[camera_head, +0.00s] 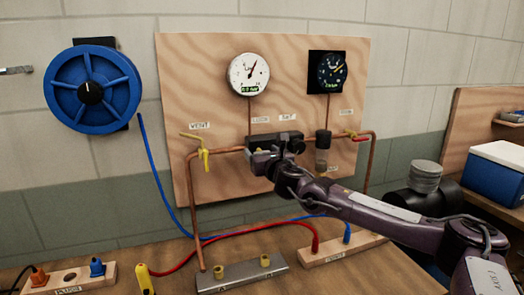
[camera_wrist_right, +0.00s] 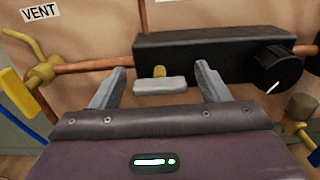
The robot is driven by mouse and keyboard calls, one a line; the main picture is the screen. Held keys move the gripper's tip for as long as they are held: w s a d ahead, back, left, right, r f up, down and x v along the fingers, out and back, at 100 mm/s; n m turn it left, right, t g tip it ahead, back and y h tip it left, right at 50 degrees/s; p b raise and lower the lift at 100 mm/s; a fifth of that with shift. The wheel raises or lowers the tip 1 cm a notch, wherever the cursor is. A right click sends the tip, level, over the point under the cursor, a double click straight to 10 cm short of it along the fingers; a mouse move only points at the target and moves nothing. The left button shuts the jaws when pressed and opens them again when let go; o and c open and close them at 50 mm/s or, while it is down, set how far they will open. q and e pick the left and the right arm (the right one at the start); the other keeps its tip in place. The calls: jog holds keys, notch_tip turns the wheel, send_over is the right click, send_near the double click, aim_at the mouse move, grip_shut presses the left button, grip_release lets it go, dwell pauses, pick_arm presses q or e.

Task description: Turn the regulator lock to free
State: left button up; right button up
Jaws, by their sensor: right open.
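The regulator is a long black block on the copper pipe of the wooden panel; it shows in the head view (camera_head: 272,136) and the right wrist view (camera_wrist_right: 205,50). Under the LOCK label (camera_head: 260,119), its lock appears as a small pale grey lever (camera_wrist_right: 160,85) with a yellow piece behind it. My right gripper (camera_head: 264,158) is open in front of the block. In the right wrist view its fingers (camera_wrist_right: 160,73) stand either side of the lever, apparently apart from it. The black set knob (camera_wrist_right: 276,70) is to the right. My left gripper is out of view.
A yellow vent valve (camera_head: 204,157) is left of the regulator, and a red-handled valve (camera_head: 356,135) is right. Two gauges (camera_head: 248,74) (camera_head: 328,72) hang above. Red and blue hoses cross the bench below, near a metal manifold (camera_head: 242,275).

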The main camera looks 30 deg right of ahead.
jog(key=c, duration=1)
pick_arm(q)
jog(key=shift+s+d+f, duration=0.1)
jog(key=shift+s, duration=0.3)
